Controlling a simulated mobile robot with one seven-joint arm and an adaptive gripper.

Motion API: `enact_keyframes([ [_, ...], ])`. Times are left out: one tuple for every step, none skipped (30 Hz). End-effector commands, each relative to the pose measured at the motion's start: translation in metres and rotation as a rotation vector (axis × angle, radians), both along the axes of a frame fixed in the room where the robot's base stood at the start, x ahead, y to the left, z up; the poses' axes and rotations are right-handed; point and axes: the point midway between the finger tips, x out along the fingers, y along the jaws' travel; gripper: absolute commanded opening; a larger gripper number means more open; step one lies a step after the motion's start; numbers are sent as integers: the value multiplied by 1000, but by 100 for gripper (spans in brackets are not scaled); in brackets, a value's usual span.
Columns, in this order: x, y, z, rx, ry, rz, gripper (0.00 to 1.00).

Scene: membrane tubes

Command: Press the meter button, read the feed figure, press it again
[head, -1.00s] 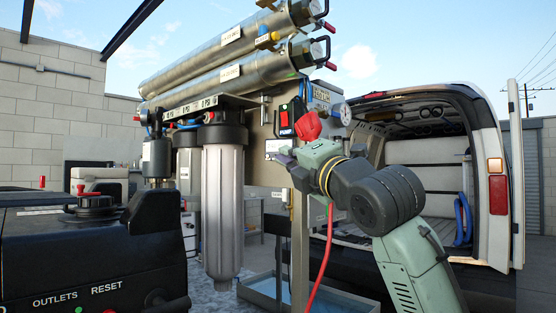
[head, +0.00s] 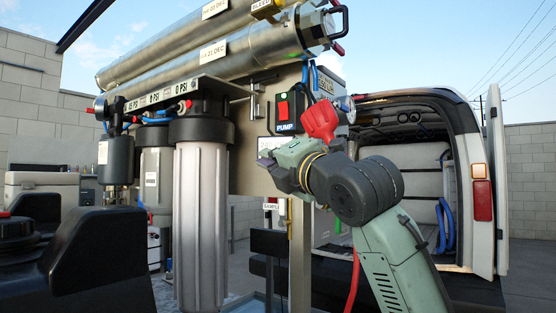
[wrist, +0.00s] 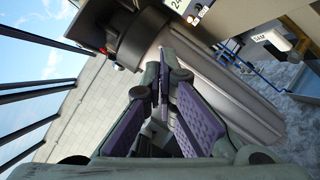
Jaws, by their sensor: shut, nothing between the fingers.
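My gripper (head: 266,158) is shut and empty, held in front of the grey panel of the membrane rig. In the wrist view, its purple-padded fingers (wrist: 163,75) point toward a grey filter housing. A white plate (head: 264,143) on the panel is partly hidden behind my gripper. Above it is a red rocker switch (head: 284,108) over a label reading PUMP. A red valve handle (head: 320,121) stands just above my wrist. I cannot tell whether my gripper touches the panel.
A large grey filter housing (head: 200,220) hangs left of my gripper. Steel membrane tubes (head: 215,50) run overhead. A SAMPLE tag (head: 271,206) is below my gripper. A red hose (head: 353,280) hangs beside the post. An open van (head: 420,150) stands behind at right.

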Motion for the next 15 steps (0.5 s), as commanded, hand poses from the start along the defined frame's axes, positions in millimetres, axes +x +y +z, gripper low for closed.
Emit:
enact_keyframes([
  [0, 0, 0, 0, 0, -1, 0],
  [0, 0, 0, 0, 0, -1, 0],
  [0, 0, 0, 0, 0, 0, 0],
  [0, 0, 0, 0, 0, 0, 0],
  [0, 0, 0, 0, 0, 0, 0],
  [0, 0, 0, 0, 0, 0, 0],
  [0, 0, 0, 0, 0, 0, 0],
  [0, 0, 0, 0, 0, 0, 0],
  [0, 0, 0, 0, 0, 0, 0],
  [0, 0, 0, 0, 0, 0, 0],
  [0, 0, 0, 0, 0, 0, 0],
  [1, 0, 0, 0, 0, 0, 0],
  [2, -1, 0, 1, 0, 0, 0],
  [3, -1, 1, 1, 0, 0, 0],
  [6, -2, 1, 1, 0, 0, 0],
])
